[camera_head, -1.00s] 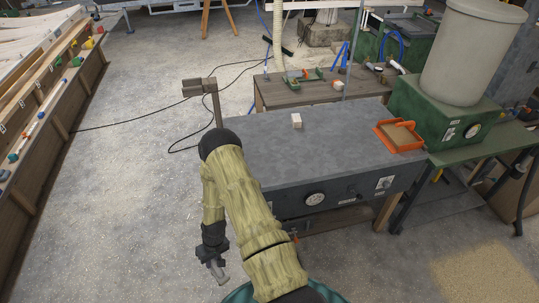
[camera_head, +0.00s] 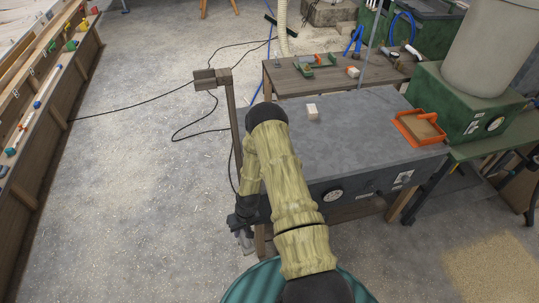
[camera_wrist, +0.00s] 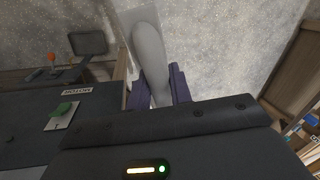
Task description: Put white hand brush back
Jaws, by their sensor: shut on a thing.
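The white hand brush (camera_wrist: 150,50) shows in the wrist view as a smooth, pale grey-white handle between the two dark fingers of my gripper (camera_wrist: 160,88). My gripper is shut on it. A paler flat part shows at the handle's far end; the bristles cannot be made out. In the head view my gripper (camera_head: 243,222) hangs low at the left front corner of the grey-topped machine table, partly behind my arm. A small pale part of the brush (camera_head: 247,243) shows below it.
The grey machine table (camera_head: 350,140) holds a small pale block (camera_head: 312,111) and an orange dustpan-like tray (camera_head: 421,128). A wooden post (camera_head: 234,125) stands at its left. A wooden bench (camera_head: 330,83) with tools stands behind. Open floor (camera_head: 140,190) lies left; a cable crosses it.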

